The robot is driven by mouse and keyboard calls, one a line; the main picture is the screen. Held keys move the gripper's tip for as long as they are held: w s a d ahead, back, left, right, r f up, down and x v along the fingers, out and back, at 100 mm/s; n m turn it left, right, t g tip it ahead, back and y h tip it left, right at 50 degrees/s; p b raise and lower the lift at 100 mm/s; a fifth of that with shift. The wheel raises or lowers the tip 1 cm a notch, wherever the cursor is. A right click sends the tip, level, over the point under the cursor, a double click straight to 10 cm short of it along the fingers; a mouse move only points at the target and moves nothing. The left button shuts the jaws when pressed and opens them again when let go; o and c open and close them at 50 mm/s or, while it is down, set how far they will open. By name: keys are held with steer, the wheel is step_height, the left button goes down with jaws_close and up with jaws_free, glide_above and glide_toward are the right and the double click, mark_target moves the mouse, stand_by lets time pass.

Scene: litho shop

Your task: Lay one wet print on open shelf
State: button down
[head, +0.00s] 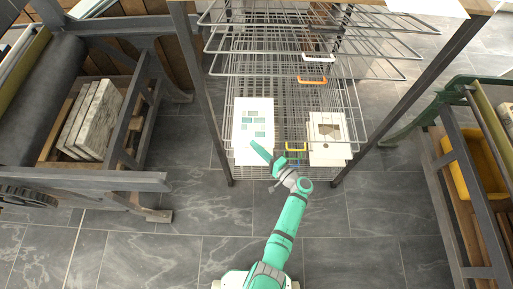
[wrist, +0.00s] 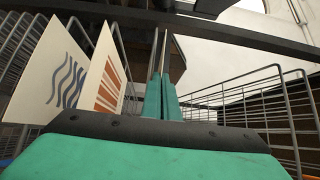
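A wire drying rack (head: 288,95) stands in the middle of the head view, its shelves stacked one above another. A white print with teal squares (head: 253,112) lies on a shelf at left, and a cream print with a brown figure (head: 327,152) at right. My gripper (head: 261,152) is over the near edge of the teal print in the picture; I cannot tell whether it touches. A blue-wave print (wrist: 66,78) and an orange-striped print (wrist: 110,88) show at left there.
Shelf handles are white (head: 318,58), orange (head: 312,81) and yellow (head: 297,149). Dark rack posts (head: 206,90) stand either side. A press with stone slabs (head: 92,120) is at left, and a green-framed press (head: 440,110) at right.

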steer(key=shift+f, duration=0.65)
steer(key=c, duration=2)
jaws_free()
steer(key=shift+c, duration=0.2)
